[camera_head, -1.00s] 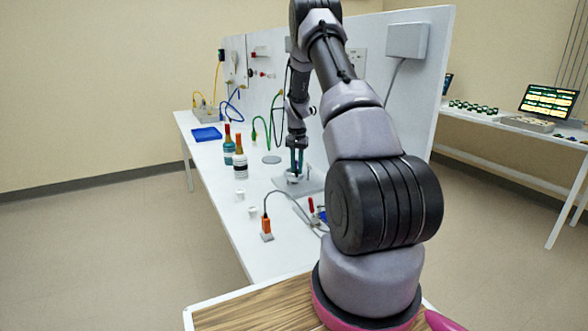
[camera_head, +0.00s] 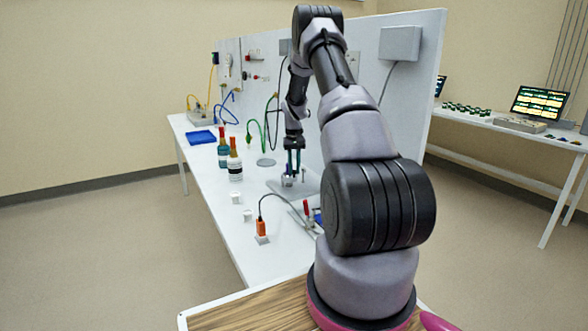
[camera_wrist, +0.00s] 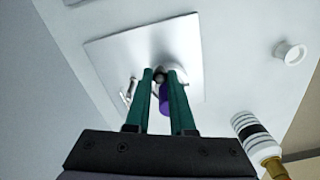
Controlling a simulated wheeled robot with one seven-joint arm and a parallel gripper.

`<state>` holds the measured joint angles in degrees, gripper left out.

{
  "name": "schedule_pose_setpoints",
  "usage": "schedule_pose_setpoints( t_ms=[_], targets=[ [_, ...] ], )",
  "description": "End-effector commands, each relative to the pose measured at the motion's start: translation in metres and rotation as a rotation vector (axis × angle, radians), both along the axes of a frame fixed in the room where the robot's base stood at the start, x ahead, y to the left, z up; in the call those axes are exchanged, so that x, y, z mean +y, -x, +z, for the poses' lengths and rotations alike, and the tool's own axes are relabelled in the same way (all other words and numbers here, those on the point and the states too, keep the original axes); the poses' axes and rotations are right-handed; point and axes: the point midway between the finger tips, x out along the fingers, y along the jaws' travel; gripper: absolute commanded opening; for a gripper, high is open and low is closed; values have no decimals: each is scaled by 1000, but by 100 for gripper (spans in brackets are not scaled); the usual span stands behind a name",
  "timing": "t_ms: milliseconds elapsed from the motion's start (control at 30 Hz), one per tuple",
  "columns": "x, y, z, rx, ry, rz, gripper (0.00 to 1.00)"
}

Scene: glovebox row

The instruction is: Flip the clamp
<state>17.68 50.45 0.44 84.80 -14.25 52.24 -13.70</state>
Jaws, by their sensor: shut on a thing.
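The clamp sits on a shiny metal plate (camera_wrist: 112,52) on the white bench. In the wrist view its purple handle (camera_wrist: 164,98) and a dark rounded knob (camera_wrist: 159,78) lie between my green fingers. My gripper (camera_wrist: 160,75) points at the plate and is shut on the clamp, apparently at the purple handle. In the head view the clamp (camera_head: 287,180) is small, below my gripper (camera_head: 293,172), and partly hidden by it. A small metal fitting (camera_wrist: 129,90) stands on the plate left of the fingers. The exact grip contact is hard to see.
A small white cup (camera_wrist: 290,53) lies to the right in the wrist view. An upright white panel (camera_head: 350,90) stands behind.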

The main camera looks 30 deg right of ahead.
Motion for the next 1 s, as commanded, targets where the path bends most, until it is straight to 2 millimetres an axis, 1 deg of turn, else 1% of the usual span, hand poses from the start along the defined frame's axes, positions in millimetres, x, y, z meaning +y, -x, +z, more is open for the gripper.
schedule_pose_setpoints(
  t_ms=[267,300,367,633,733,867,1000],
  targets=[
    [-1,-1,1,-4,2,0,0],
    [-1,-1,1,-4,2,0,29],
    [-1,-1,1,-4,2,0,52],
    [-1,0,0,-2,2,0,52],
    [0,-1,4,-2,1,-1,52],
    [-1,-1,20,-5,3,0,52],
    [0,-1,48,-6,2,-1,52]
  ],
)
